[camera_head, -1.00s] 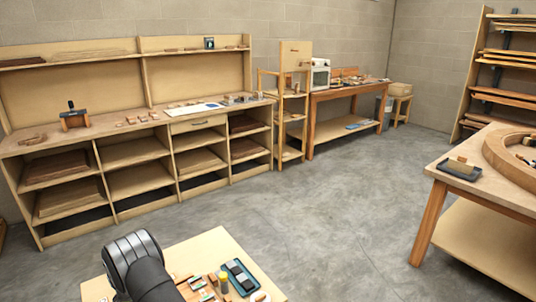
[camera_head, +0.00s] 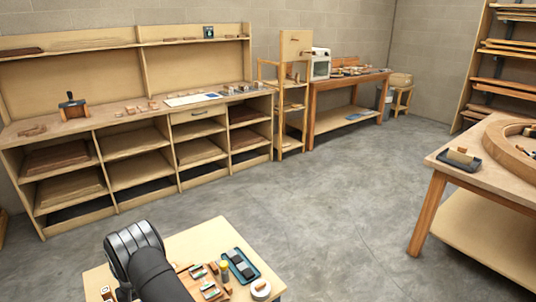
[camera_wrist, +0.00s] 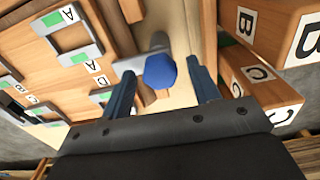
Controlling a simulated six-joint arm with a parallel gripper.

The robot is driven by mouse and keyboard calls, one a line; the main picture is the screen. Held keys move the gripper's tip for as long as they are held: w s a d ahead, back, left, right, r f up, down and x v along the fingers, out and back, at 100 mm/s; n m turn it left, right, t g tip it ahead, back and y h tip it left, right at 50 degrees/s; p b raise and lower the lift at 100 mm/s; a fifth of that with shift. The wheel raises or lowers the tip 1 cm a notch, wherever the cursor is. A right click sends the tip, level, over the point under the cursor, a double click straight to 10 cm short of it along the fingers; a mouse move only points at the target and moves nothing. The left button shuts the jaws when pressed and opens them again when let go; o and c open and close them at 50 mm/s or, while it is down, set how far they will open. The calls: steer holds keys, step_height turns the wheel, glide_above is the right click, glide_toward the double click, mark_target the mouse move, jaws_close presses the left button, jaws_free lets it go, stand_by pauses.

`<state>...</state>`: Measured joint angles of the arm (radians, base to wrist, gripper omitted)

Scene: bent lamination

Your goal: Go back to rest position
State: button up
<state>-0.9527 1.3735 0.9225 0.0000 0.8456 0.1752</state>
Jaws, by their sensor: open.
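My gripper (camera_wrist: 162,82) is open in the wrist view, with its two dark blue fingers apart. A blue rounded knob (camera_wrist: 160,70) shows in the gap between the fingers; I cannot tell its distance from them. In the head view my black and grey arm reaches over the small wooden table (camera_head: 203,237) at the bottom. The gripper itself is hidden there. No rest position is marked in either view.
Open floor (camera_head: 330,210) extends beyond, with a bench (camera_head: 440,160) at right.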

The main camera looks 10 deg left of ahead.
steer(key=n, duration=0.6)
steer(key=shift+n, duration=0.4)
stand_by(1.3)
